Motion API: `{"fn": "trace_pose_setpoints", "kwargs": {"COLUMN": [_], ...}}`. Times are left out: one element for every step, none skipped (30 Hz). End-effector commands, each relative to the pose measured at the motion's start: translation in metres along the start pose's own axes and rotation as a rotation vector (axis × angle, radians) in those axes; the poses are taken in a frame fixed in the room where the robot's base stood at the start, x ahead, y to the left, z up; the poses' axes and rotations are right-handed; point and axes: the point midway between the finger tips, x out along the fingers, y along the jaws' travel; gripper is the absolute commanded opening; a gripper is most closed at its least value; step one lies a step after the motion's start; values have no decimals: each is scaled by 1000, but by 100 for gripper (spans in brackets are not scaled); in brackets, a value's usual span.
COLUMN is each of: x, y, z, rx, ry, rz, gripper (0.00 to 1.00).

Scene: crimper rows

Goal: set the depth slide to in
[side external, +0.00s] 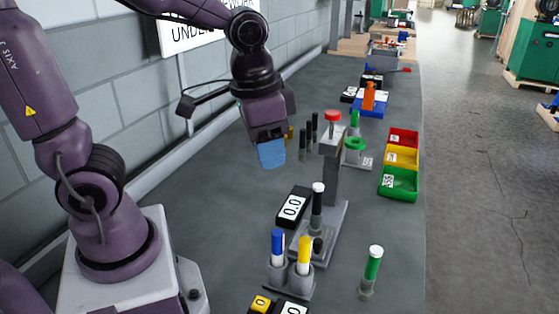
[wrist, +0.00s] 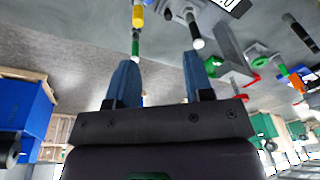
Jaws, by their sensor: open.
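A grey crimper-like stand (side external: 331,180) with a red knob (side external: 333,116) on top rises from a grey base at mid-table. A black peg with a white tip (side external: 318,195) stands upright on that base; I cannot tell for sure whether it is the depth slide. The white-tipped peg (wrist: 194,30) also shows in the wrist view, beyond my fingers. My gripper (side external: 271,153) hangs above the table, left of the stand, apart from everything. Its blue fingers (wrist: 160,75) are spread and empty in the wrist view.
Blue (side external: 278,243) and yellow (side external: 304,254) pegs stand in front, with a green peg (side external: 372,268) to their right. Red, yellow and green bins (side external: 400,183) line the right edge.

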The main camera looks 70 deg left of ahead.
Motion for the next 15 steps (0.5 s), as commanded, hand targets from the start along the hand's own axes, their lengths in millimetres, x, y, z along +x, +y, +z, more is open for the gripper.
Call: {"fn": "trace_pose_setpoints", "kwargs": {"x": [8, 12, 19, 25, 31, 40, 48, 56, 66, 74, 82, 94, 103, 112, 123], "y": [2, 3, 4, 5, 6, 8, 9, 11, 13, 14, 15, 17, 18, 19, 21], "z": [0, -1, -4, -8, -13, -21, -27, -33, -42, -48, -55, -63, -70, -75, -83], "rx": [7, 11, 20, 29, 41, 65, 91, 120, 163, 198, 235, 287, 327, 368, 422], "ry": [-30, -49, -76, -98, -121, -155, -181, -208, -244, -268, -293, -326, -349, -373, -400], "rz": [3, 4, 5, 5, 3, 0, -3, -7, -10, -13, -14, -16, -16, -17, -16], "gripper": [47, 47, 47, 47, 47, 47, 47, 47, 47, 47, 47, 47, 47, 47, 47]}}
